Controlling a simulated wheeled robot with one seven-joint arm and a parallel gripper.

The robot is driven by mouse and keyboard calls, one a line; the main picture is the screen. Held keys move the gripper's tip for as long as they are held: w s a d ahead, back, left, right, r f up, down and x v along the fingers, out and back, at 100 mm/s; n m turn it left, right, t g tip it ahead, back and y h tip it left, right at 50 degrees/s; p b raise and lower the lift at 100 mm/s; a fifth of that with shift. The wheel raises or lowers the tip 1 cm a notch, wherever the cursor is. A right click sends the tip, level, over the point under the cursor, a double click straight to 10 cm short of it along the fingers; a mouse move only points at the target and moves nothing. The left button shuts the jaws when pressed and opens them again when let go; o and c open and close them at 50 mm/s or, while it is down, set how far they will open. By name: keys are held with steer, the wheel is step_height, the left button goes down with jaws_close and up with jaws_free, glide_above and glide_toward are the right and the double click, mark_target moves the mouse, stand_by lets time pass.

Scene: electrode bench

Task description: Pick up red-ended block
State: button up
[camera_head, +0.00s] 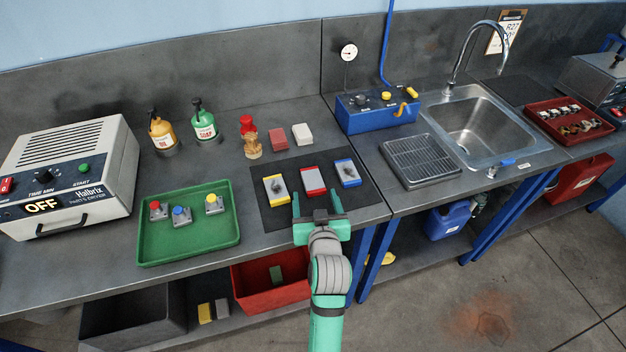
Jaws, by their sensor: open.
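The red-ended block (312,181) lies on the dark mat (270,213) on the bench, its middle pale grey with a dark smudge and its ends red. It is the middle one of three similar blocks, between a yellow-ended block (277,190) on the left and a blue-ended block (347,173) on the right. My gripper (317,203) is open and empty. Its two fingers point toward the back of the bench, just in front of the red-ended block in the picture. I cannot tell its exact height above the mat.
A green tray (190,249) with several small coloured-knob parts stands left of the mat. Behind the mat are a brush (249,138), a red block (278,139) and a white block (302,133). A blue box (376,114), a drain grid (420,160) and a sink (490,125) stand to the right.

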mark_target(313, 180)
steer(key=shift+d+r+x, duration=0.1)
steer(key=shift+d+x, duration=0.05)
steer(key=shift+x, duration=1.55)
steer(key=shift+d+r+x, duration=0.1)
steer(key=shift+x, duration=1.6)
steer(key=shift+w, duration=0.1)
jaws_close()
steer(key=shift+r, duration=0.1)
